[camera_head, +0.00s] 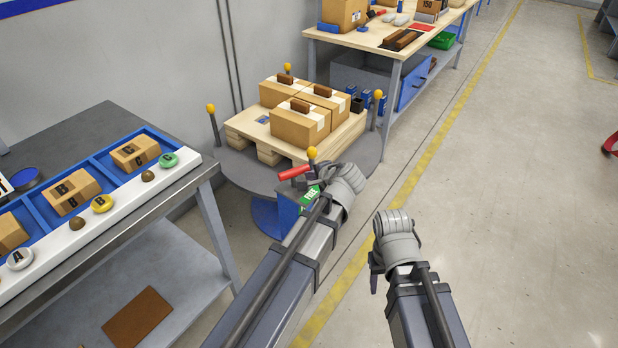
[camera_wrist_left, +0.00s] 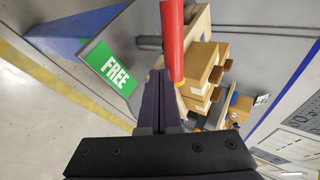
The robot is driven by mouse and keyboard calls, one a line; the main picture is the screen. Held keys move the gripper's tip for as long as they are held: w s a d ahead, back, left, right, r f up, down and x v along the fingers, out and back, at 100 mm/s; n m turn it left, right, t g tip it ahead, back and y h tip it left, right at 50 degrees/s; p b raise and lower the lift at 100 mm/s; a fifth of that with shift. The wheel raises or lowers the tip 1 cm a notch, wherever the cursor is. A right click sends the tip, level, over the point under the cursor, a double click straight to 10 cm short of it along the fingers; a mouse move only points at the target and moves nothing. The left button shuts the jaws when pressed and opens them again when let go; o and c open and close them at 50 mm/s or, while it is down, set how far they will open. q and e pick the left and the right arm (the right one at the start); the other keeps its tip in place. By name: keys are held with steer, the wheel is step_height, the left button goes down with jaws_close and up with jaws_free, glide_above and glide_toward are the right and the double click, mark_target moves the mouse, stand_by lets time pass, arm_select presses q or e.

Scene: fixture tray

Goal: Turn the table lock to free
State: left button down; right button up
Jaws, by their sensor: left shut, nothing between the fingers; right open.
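The lock's red handle (camera_head: 294,172) sticks out to the left at the front edge of the round grey table (camera_head: 238,170). In the left wrist view the red handle (camera_wrist_left: 172,40) runs close beside my shut fingers; I cannot tell whether they touch. The green FREE label (camera_head: 310,195) is on the blue housing below the handle, partly hidden by my arm; it reads clearly in the left wrist view (camera_wrist_left: 109,70). My left gripper (camera_head: 305,183) is shut and empty at the lock. My right gripper (camera_head: 374,275) is open and empty over the floor.
The round table carries a wooden pallet (camera_head: 240,126) with several cartons (camera_head: 299,122) and has yellow-knobbed posts (camera_head: 211,108) around its rim. A grey bench (camera_head: 75,130) with a blue tray stands at left. A workbench (camera_head: 390,48) stands behind.

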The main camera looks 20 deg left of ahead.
arm_select(q)
steer(key=shift+w+d+n+g+y, duration=0.2)
steer(key=shift+w+n+g+y, duration=0.6)
steer(key=shift+n, duration=0.3)
steer(key=shift+w+a+n+g, duration=0.15)
steer(key=shift+w+n+g, duration=0.25)
steer(key=shift+n+g, duration=0.3)
steer(key=shift+w+a+y, duration=0.1)
steer(key=shift+y, duration=0.2)
